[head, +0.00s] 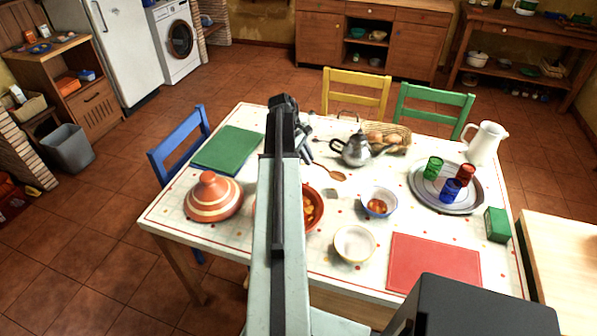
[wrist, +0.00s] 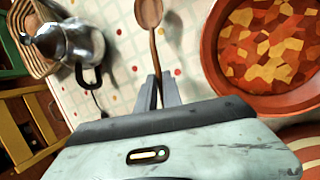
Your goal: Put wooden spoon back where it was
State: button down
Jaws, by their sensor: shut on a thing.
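The wooden spoon (wrist: 149,14) is in my gripper (wrist: 160,90); the two dark fingers are shut on its handle, and its bowl points away from them. In the head view the spoon's bowl (head: 336,175) shows over the table, right of my arm, between the kettle and the stew dish. My gripper (head: 305,148) is partly hidden there behind my arm. I cannot tell whether the spoon touches the cloth. The orange stew dish (wrist: 211,62) is close to the right of the spoon in the wrist view; my arm covers part of it in the head view.
A metal kettle (head: 356,150) and a bread basket (head: 388,138) stand behind. A tagine (head: 213,196) is left, bowls (head: 379,203) and a tray (head: 476,199) with cups are right. A red mat (head: 434,262) and green mat (head: 229,149) lie bare.

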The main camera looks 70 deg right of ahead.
jog(key=shift+w+d+f+n+b, duration=0.15)
jog(key=shift+w+f+n+b, duration=0.45)
jog(key=shift+w+f, duration=0.6)
jog(key=shift+w+n, duration=0.35)
jog(key=shift+n, duration=0.05)
jog(key=shift+r, duration=0.2)
notch_tip(320, 180, down, 6)
jog(key=b, duration=0.5)
jog(key=shift+r, duration=0.2)
jog(key=c, duration=1.4)
grip_release()
